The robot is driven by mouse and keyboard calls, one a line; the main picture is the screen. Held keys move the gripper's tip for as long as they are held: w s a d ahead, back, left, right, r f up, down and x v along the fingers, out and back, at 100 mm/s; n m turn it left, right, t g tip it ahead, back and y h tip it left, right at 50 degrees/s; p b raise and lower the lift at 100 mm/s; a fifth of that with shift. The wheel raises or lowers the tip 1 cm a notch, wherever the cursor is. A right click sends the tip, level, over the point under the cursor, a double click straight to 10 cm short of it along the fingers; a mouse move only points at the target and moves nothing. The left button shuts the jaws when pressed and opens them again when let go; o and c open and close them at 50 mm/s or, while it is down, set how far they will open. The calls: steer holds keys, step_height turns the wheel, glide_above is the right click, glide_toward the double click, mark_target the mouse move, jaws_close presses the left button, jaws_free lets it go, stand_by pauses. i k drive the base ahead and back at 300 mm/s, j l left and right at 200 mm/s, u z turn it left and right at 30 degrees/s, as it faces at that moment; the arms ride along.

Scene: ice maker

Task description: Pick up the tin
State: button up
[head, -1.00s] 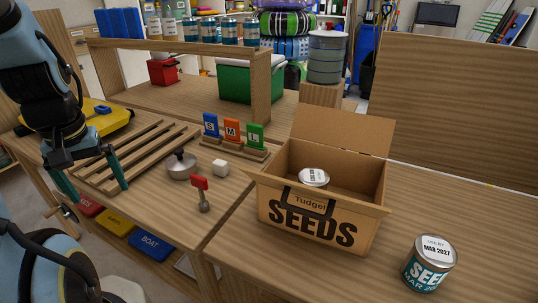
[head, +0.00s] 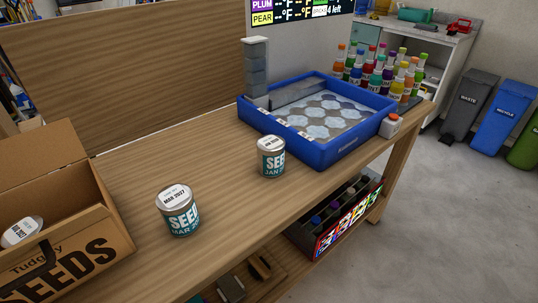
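In the head view, a seed tin (head: 178,212) marked "MAR 2027" stands upright on the wooden bench, right of the box. A second seed tin (head: 271,157), with a label reading "JAN", stands upright further right, just in front of the blue tray. A third tin (head: 22,233) shows its white lid inside the open cardboard SEEDS box (head: 70,262) at the left edge; its sides are mostly hidden. My gripper is outside the view.
The blue tray (head: 330,150) with pale hexagon shapes sits at the bench's right end, beside a grey block stack (head: 256,70). A wooden panel (head: 150,70) bounds the back. A crate (head: 345,220) is below. Bare bench (head: 130,180) surrounds the tins.

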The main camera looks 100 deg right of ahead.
mark_target(271, 147)
steer(key=k+l, duration=0.25)
steer(key=k, duration=0.2)
steer(key=k+l, duration=0.25)
steer(key=k, duration=0.2)
steer(key=k+l, duration=0.3)
steer(key=k, duration=0.15)
steer(key=k+l, duration=0.25)
steer(key=k, duration=0.2)
steer(key=k+l, duration=0.25)
steer(key=k, duration=0.2)
steer(key=i, duration=0.45)
